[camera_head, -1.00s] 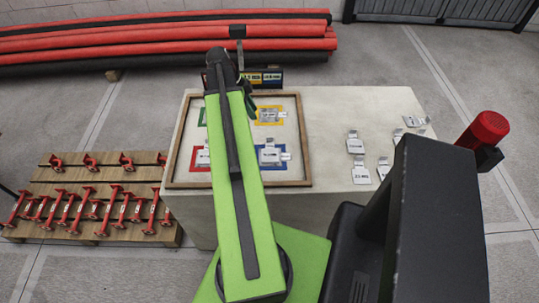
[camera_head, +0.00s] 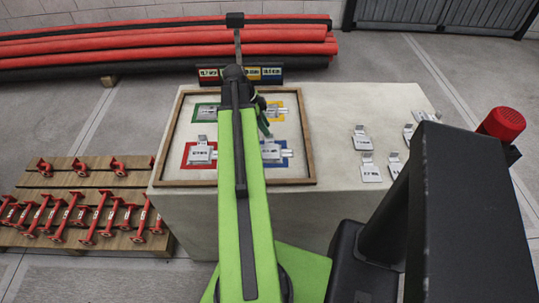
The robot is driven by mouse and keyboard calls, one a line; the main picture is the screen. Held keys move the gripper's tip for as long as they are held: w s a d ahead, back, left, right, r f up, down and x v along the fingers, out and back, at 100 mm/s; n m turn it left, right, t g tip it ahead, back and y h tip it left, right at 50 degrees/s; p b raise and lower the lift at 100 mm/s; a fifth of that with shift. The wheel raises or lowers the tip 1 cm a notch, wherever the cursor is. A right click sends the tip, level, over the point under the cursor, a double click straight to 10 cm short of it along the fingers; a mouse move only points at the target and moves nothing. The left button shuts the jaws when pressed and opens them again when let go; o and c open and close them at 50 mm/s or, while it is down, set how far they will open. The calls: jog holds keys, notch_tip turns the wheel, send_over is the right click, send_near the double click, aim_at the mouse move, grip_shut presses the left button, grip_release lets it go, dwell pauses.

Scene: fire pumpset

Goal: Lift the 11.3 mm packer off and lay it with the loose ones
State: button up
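A wooden-framed tray (camera_head: 312,160) on the table holds metal packers on coloured squares. One packer (camera_head: 206,114) is on green, one (camera_head: 274,112) on yellow, one (camera_head: 202,153) on red and one (camera_head: 272,152) on blue. My arm partly covers the blue one. The labels are too small to read, so I cannot tell which is 11.3 mm. Several loose packers lie right of the tray, including one (camera_head: 362,138) and one in front of it (camera_head: 370,170). My gripper (camera_head: 263,118) is over the tray near the yellow square, mostly hidden by my arm; its opening cannot be seen.
A board with coloured labels (camera_head: 272,74) stands behind the tray. The pale table (camera_head: 335,105) is bare between tray and loose packers. A pallet of red fittings (camera_head: 85,200) lies at left on the floor. Red and black pipes (camera_head: 130,45) lie behind the table.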

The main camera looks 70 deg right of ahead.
aim_at(270, 146)
jog(key=b+x, duration=0.1)
jog(key=x, duration=0.1)
jog(key=b+x, duration=0.1)
jog(key=shift+w+f, duration=0.1)
jog(key=shift+f, duration=0.3)
jog(key=shift+d+r, duration=0.1)
jog(key=shift+r, duration=0.05)
grip_shut()
dwell(0.8)
